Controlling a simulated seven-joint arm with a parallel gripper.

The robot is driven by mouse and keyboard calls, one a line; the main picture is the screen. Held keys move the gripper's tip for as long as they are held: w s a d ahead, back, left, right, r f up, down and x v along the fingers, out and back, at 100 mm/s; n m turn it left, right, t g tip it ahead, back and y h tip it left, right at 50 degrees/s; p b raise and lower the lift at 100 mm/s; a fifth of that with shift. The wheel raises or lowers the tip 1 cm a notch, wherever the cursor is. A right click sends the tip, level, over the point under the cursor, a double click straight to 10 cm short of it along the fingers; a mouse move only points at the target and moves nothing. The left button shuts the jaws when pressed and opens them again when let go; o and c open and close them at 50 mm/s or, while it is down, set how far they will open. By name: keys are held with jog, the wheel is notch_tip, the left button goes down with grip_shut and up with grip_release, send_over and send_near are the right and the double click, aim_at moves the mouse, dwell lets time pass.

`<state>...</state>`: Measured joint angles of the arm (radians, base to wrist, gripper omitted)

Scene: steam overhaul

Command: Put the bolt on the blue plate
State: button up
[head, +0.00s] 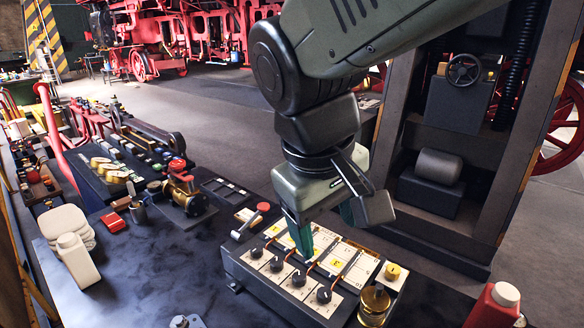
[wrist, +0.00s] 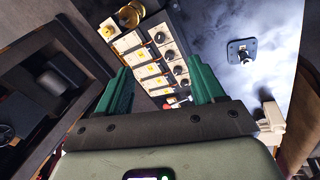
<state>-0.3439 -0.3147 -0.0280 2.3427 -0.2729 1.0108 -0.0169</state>
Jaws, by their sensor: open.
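A small metal bolt-like piece (wrist: 244,57) stands on a blue-grey square plate (wrist: 232,47) with corner holes in the wrist view. In the head view the metal piece (head: 180,321) and plate (head: 196,321) are cut off by the bottom edge. I cannot tell whether this is the task's bolt or its blue plate; no other clear candidate shows. My gripper (head: 326,238) has green fingers, spread apart and pointing down over the switch panel. In the wrist view the space between the fingertips (wrist: 160,70) holds nothing. The gripper is clear of the plate, to its right in the head view.
The switch panel (head: 330,290) with black knobs and a brass fitting (head: 375,303) stands below my gripper. A white bottle (head: 78,262), a brass device (head: 183,188) and a red-and-white container (head: 493,306) stand around. The dark tabletop (head: 150,270) is bare at front left.

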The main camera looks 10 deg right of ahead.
jog(key=s+d+r+m+t+y, duration=0.2)
jog(key=s+d+r+m+t, duration=0.1)
jog(key=s+r+m, duration=0.1)
jog(key=shift+s+m+t, duration=0.3)
jog(key=shift+s+m, duration=0.2)
jog(key=shift+s, duration=0.25)
jog(key=shift+r, duration=0.1)
dwell(0.5)
